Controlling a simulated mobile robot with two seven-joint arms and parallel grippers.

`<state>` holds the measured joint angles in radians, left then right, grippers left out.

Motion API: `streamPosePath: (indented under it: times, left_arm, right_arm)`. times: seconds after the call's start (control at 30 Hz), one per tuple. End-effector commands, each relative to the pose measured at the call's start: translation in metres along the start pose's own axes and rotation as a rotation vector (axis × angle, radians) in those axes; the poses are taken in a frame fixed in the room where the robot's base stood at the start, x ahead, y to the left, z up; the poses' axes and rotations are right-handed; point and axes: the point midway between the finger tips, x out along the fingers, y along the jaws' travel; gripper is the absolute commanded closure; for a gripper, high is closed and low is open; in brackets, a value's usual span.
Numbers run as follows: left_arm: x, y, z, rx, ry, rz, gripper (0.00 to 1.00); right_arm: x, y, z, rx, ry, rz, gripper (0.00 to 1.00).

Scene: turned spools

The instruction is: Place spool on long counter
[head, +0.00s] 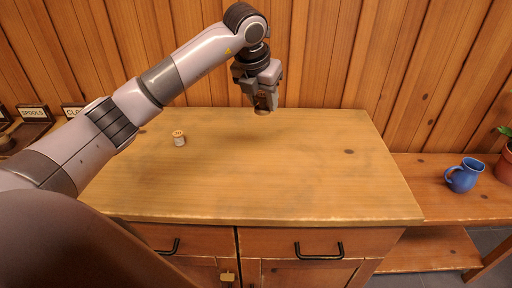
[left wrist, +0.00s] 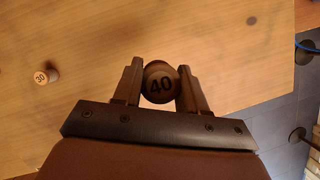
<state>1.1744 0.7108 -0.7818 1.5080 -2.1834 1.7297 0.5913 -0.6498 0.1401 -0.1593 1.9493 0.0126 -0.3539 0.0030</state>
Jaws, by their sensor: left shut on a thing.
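My left gripper (head: 264,101) is above the back middle of the long wooden counter (head: 290,180). It is shut on a wooden spool marked 40, which fills the gap between the fingers in the left wrist view (left wrist: 160,84). In the head view only the lower end of this held spool (head: 262,112) shows under the fingers. A second small spool (head: 179,138) stands upright on the counter to the left. In the left wrist view this second spool (left wrist: 45,76) bears the number 30. My right gripper is not in view.
A lower side shelf at the right holds a blue mug (head: 464,175) and a potted plant (head: 505,165). Labelled trays, one reading "SPOOLS" (head: 33,113), stand at the far left. A plank wall (head: 330,50) rises behind the counter. The counter's middle and right are clear.

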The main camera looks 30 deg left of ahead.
Motion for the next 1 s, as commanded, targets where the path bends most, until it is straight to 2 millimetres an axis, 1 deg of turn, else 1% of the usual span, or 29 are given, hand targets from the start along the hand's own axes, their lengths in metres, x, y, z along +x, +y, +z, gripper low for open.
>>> streamPosePath:
  times: [0.03,0.1,0.2,0.3,0.4,0.63,0.83,0.9,1.0]
  left_arm:
    - [0.014,0.001,-0.007,0.0,0.006,0.002,0.92]
    - [0.032,0.001,-0.014,0.0,0.006,0.001,0.92]
    - [0.056,0.001,-0.024,0.0,0.005,0.0,0.92]
    - [0.075,0.001,-0.032,0.0,0.003,0.0,0.92]
    - [0.088,0.0,-0.036,0.001,0.001,-0.001,0.92]
    - [0.103,0.0,-0.043,0.002,0.001,-0.001,0.92]
    - [0.13,0.0,-0.054,0.001,0.001,-0.001,0.92]
    - [0.134,0.0,-0.056,0.001,0.0,-0.001,0.92]
    - [0.134,0.0,-0.055,0.001,-0.002,-0.001,0.92]
  right_arm:
    - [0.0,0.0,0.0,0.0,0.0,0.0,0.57]
    - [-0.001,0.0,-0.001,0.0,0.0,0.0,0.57]
    - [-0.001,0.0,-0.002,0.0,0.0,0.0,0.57]
    - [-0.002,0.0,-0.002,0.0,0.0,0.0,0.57]
    - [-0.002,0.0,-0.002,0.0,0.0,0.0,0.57]
    - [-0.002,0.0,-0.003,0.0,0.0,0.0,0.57]
    - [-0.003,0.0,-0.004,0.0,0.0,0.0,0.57]
    - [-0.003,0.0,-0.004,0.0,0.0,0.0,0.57]
    - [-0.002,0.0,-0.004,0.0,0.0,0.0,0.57]
